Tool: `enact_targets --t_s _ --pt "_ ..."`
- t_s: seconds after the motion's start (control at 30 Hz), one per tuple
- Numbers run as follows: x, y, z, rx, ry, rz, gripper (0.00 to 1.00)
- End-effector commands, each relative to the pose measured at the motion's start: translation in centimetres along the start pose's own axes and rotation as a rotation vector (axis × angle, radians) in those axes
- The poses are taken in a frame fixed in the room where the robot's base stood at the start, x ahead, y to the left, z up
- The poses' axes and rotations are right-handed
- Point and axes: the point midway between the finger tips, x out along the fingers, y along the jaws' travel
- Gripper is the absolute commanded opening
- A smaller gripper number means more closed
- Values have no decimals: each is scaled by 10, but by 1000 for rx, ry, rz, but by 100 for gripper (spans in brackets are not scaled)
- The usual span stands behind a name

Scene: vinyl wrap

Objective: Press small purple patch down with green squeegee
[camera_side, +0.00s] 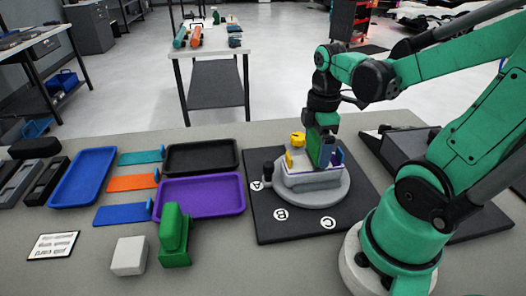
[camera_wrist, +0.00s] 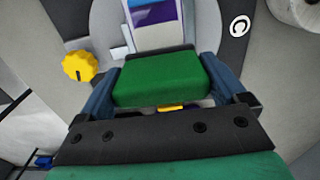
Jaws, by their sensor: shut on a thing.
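My gripper (camera_side: 321,150) is shut on the green squeegee (camera_wrist: 163,80), whose broad green block fills the space between the fingers in the wrist view. The squeegee (camera_side: 319,146) is above a pale workpiece (camera_side: 312,182) on a round grey turntable (camera_side: 337,196). In the wrist view a purple band (camera_wrist: 153,14) lies on the workpiece just beyond the squeegee. I cannot tell whether the squeegee touches the patch; its lower edge is hidden.
A yellow knob (camera_wrist: 80,66) stands beside the workpiece. The turntable sits on a black base (camera_side: 265,222) with lettered marks. Purple (camera_side: 200,197), black (camera_side: 170,157) and blue (camera_side: 62,178) trays lie left. A green tool-like object (camera_side: 175,237) and white block (camera_side: 129,256) stand in front.

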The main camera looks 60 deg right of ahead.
Motion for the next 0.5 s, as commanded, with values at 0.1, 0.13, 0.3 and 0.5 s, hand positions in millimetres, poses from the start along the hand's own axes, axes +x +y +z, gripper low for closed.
enact_targets --t_s 0.1,0.13,0.3,0.5 --pt "0 0 -8 -3 2 0 34" --pt "0 0 -10 -3 2 0 34" --pt "0 0 -20 -2 2 0 34" --pt "-1 0 -28 0 2 0 34"
